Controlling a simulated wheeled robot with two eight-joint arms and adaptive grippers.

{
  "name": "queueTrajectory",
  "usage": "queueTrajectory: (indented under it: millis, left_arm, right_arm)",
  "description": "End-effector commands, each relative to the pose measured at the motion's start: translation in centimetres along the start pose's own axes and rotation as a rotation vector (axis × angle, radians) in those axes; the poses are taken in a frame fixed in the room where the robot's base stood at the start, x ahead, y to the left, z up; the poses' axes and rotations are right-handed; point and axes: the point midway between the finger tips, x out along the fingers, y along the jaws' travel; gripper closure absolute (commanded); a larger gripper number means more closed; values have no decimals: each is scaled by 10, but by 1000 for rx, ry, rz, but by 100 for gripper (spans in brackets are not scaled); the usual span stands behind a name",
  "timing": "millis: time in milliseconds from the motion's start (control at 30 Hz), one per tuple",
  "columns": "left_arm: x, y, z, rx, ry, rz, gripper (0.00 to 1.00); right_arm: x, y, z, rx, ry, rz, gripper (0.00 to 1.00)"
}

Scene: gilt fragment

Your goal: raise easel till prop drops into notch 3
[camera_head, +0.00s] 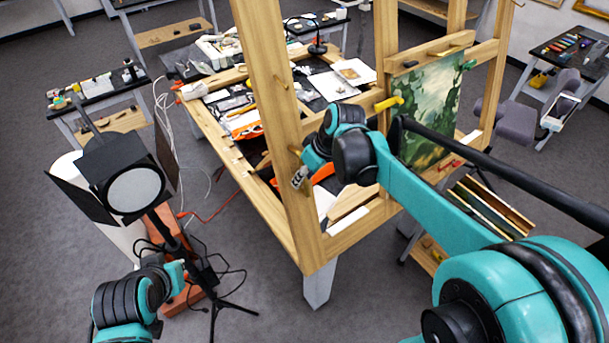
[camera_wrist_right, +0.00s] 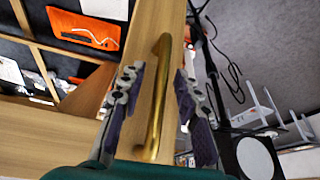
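The wooden easel (camera_head: 271,105) stands in the middle of the head view, with tall posts and a low bench frame. A green painting (camera_head: 428,105) rests in its right part. In the right wrist view a brass handle (camera_wrist_right: 156,100) is on a wooden beam. My right gripper (camera_wrist_right: 156,100) is open, with one purple-padded finger on each side of the handle and visible gaps. In the head view my right gripper (camera_head: 300,177) is at the front post, partly hidden. My left arm's end (camera_head: 172,274) is at the lower left; its fingers are unclear. I cannot make out the prop or notch 3.
A studio lamp (camera_head: 133,190) on a black stand is left of the easel, with loose cables on the floor. Tools and papers cover the bench. Side tables stand at left (camera_head: 98,88) and right (camera_head: 570,50). Grey floor is open at the front.

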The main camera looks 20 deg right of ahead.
Motion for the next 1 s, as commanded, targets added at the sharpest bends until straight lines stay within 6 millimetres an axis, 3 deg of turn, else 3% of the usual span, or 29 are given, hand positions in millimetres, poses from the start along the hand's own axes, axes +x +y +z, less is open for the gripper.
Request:
queueTrajectory:
  millis: [33,133,367,633,867,900,967,1000]
  left_arm:
    - [0,0,0,0,0,0,100]
    - [0,0,0,0,0,0,100]
    - [0,0,0,0,0,0,100]
    - [1,0,0,0,0,0,100]
    - [1,0,0,0,0,0,100]
    - [0,0,0,0,0,0,100]
    - [0,0,0,0,0,0,100]
    - [0,0,0,0,0,0,100]
  right_arm:
    - [0,0,0,0,0,0,73]
    - [0,0,0,0,0,0,99]
    - [-1,0,1,0,1,0,100]
    - [-9,-4,19,-3,38,6,100]
    - [-9,-4,18,-5,38,5,100]
    - [-9,-4,18,-5,38,6,81]
    - [-9,-4,18,-5,39,6,68]
    - [-9,-4,18,-5,39,6,68]
